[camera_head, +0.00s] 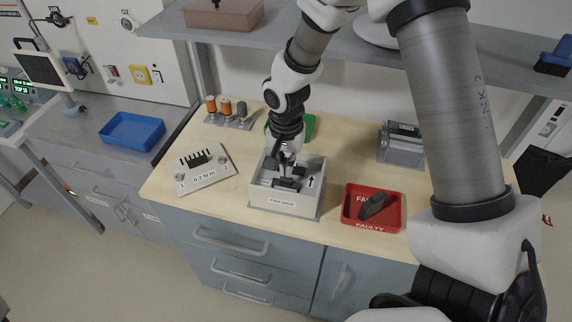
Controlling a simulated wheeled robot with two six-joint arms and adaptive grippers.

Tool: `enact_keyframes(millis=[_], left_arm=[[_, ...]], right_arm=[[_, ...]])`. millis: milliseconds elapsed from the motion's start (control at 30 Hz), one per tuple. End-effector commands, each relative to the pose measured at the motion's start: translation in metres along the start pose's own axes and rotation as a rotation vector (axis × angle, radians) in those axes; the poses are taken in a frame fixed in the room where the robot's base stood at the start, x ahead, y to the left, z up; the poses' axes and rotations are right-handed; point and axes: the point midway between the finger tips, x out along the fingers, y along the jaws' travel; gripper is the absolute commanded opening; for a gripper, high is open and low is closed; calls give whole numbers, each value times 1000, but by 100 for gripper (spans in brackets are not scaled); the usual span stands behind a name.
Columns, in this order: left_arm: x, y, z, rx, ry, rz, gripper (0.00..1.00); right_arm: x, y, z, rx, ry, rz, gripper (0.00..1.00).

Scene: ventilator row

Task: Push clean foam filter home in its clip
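A light grey open-topped box (285,205) with a front label and a black arrow stands in the middle of the wooden worktop. My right gripper (286,168) reaches down from above into its opening. A dark piece (287,184), perhaps the foam filter, lies in the box right under the fingertips. The gripper hides part of the inside, so I cannot make out the clip or how far in the piece sits. The fingers are too small and dark to tell open from shut. My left gripper is not in view.
A red tray (397,220) marked FAULTY holds a dark block (372,206). A green tray (309,127) is partly hidden behind my arm. A 0.2 N m board (205,179), orange-topped bottles (226,106) and a grey device (401,145) stand around. A shelf hangs above.

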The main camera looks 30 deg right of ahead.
Motion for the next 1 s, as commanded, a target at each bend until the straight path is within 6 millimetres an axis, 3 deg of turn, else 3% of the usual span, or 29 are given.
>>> enact_keyframes(millis=[1000], left_arm=[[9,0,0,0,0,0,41]], right_arm=[[13,0,0,0,0,0,0]])
